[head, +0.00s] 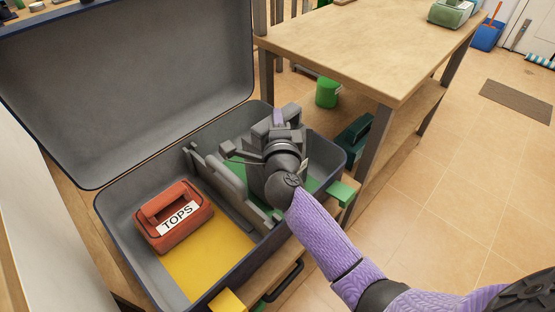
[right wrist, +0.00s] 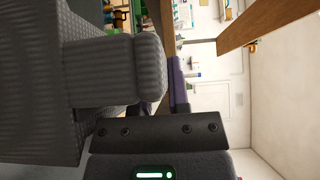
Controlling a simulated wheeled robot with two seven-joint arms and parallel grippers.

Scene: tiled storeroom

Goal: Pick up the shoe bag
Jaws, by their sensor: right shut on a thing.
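The shoe bag appears to be the grey bag with a thick handle that fills the left of the right wrist view (right wrist: 85,75). In the head view it is mostly hidden behind my right gripper (head: 276,128), and its grey parts (head: 243,146) show beside the wrist. My right gripper is shut on the bag's handle, over the right compartment of the open suitcase (head: 112,222). One purple finger (right wrist: 178,85) shows beside the handle in the right wrist view. I cannot tell whether the bag touches the suitcase floor. My left gripper is out of view.
A red bag labelled TOPS (head: 172,228) lies on the yellow mat (head: 205,266) in the left compartment. A grey divider (head: 225,180) separates it from the green side. A wooden table (head: 370,45) stands behind.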

